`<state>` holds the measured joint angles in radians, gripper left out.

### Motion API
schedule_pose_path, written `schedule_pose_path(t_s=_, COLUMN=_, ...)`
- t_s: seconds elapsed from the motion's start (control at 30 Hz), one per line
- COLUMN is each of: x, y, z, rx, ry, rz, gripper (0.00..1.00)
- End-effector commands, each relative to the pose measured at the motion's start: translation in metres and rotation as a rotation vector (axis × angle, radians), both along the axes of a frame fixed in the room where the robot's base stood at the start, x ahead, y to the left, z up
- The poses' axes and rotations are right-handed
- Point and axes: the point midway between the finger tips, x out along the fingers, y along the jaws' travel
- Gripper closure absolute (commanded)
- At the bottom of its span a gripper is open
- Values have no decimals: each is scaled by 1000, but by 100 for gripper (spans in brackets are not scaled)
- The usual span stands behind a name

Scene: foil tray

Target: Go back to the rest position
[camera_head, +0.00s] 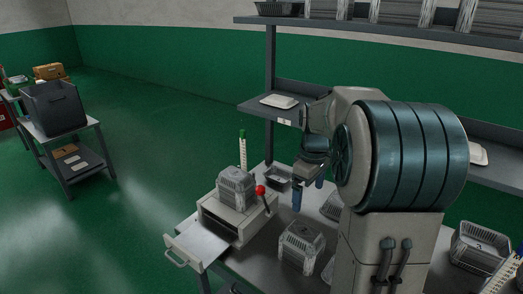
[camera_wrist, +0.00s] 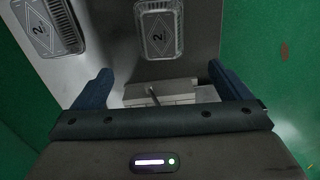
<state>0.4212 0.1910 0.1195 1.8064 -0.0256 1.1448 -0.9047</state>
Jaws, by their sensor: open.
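My gripper (camera_head: 308,192) hangs over the workbench in the head view, with its two blue fingers apart and nothing between them. In the wrist view my gripper (camera_wrist: 162,78) is also spread and empty. A foil tray (camera_wrist: 160,30) marked 2 lies beyond the fingertips there, apart from them. A larger foil tray or stack (camera_wrist: 50,27), also marked 2, is at the upper left. In the head view a small foil tray (camera_head: 277,178) sits on the bench left of my gripper. My arm hides part of the bench.
A white machine (camera_head: 232,222) with a red-knobbed lever (camera_head: 261,190) and pulled-out drawer (camera_head: 197,246) carries stacked trays (camera_head: 236,187). Another stack (camera_head: 300,247) stands in front. A shelf (camera_head: 262,109) holding a white container (camera_head: 279,101) rises behind. Open floor (camera_head: 140,150) is left.

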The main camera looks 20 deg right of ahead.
Motion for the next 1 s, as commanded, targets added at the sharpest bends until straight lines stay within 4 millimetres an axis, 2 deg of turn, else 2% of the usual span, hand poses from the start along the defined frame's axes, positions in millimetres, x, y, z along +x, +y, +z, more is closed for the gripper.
schedule_pose_path(t_s=0.13, x=-5, y=7, z=4, rx=-6, ry=-9, rz=-15, gripper=3)
schedule_pose_path(t_s=0.27, x=-25, y=31, z=13, rx=-20, ry=-41, rz=-77, gripper=3)
schedule_pose_path(t_s=0.43, x=-69, y=72, z=23, rx=-28, ry=-109, rz=-217, gripper=3)
schedule_pose_path(t_s=0.6, x=-119, y=104, z=22, rx=-6, ry=-180, rz=-363, gripper=3)
schedule_pose_path(t_s=0.8, x=-168, y=129, z=10, rx=46, ry=-245, rz=-511, gripper=3)
schedule_pose_path(t_s=1.0, x=-191, y=138, z=0, rx=83, ry=-270, rz=-589, gripper=3)
